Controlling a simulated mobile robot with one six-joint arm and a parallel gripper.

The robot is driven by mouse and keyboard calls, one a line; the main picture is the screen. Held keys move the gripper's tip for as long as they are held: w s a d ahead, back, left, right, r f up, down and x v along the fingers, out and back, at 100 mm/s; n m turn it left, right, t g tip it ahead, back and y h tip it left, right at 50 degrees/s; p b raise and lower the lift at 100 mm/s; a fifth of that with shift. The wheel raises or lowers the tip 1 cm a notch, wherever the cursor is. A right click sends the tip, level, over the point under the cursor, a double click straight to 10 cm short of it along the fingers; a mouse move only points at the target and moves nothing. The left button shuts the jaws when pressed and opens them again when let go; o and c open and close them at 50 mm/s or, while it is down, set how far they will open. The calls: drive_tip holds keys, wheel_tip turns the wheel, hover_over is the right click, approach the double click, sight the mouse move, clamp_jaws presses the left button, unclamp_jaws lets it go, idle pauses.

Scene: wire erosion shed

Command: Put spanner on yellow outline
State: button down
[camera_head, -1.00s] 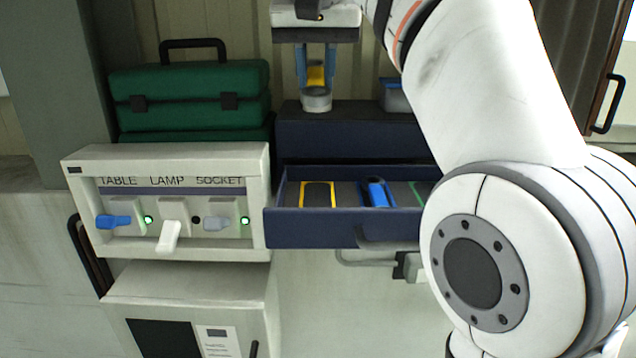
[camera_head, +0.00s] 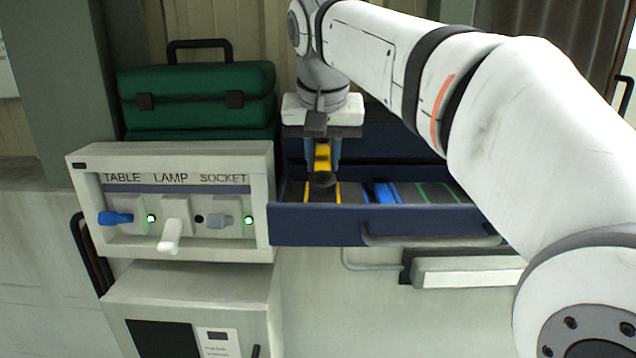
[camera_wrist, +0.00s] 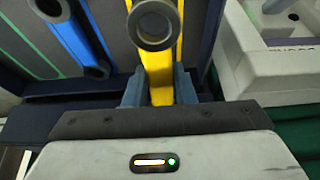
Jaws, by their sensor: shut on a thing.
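My gripper (camera_head: 323,160), also in the wrist view (camera_wrist: 158,90), is shut on the yellow spanner (camera_head: 322,156), with a finger on each side of its handle. In the wrist view the spanner (camera_wrist: 162,68) points away from my gripper, its dark ring end towards the top. The yellow outline (camera_head: 338,193) is in the left part of the open drawer. The spanner's ring end is over it and hides part of it. I cannot tell whether the spanner touches the drawer floor.
The navy drawer (camera_head: 400,228) is open. A blue spanner (camera_head: 381,192) lies in the blue outline, and a green outline (camera_head: 436,193) right of it is bare where visible. A switch panel (camera_head: 85,200) and a green toolbox (camera_head: 195,85) are on the left.

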sight(323, 179)
drive_tip(key=shift+f, duration=2.05)
drive_tip(key=shift+f, duration=0.2)
drive_tip(key=c, duration=1.2)
unclamp_jaws()
